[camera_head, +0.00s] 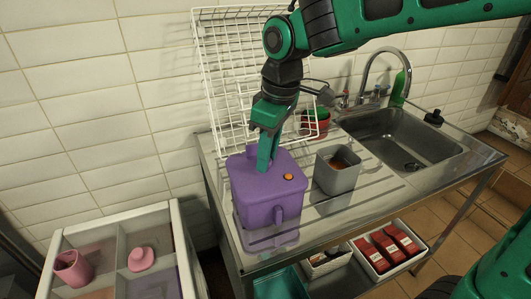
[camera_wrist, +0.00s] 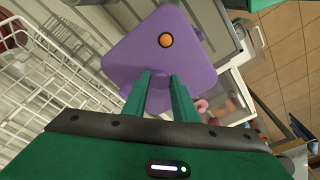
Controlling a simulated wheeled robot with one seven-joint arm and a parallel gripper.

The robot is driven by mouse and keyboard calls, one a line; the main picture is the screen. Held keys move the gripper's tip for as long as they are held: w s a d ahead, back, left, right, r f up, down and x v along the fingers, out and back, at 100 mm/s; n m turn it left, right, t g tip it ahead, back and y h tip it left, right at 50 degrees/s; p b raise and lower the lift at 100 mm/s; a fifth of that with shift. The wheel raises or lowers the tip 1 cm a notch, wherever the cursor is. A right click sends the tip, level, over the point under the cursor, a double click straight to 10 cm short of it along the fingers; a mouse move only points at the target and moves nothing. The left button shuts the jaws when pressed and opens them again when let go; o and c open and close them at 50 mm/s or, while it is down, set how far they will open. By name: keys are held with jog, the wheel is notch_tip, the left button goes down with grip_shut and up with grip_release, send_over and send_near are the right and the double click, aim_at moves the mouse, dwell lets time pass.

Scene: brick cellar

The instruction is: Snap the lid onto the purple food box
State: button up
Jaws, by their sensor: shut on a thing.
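The purple food box (camera_head: 255,207) stands upright on the steel drainboard, with a handle on its front side. A purple lid (camera_head: 250,180) with an orange button (camera_head: 288,177) lies over its top. I cannot tell whether the lid is snapped down or only resting there.
A grey container (camera_head: 337,178) stands just right of the box, and the sink (camera_head: 405,140) lies further right. A white wire rack (camera_head: 235,75) stands behind. A divided tray (camera_head: 120,225) with pink items is at left. A red pot (camera_head: 318,120) stands behind the grey container.

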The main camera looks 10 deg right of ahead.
jog(key=o, duration=1.6)
jog(key=shift+r, duration=0.1)
jog(key=shift+r, duration=3.4)
jog(key=shift+c, duration=0.6)
grip_shut()
jog(key=shift+f, duration=3.1)
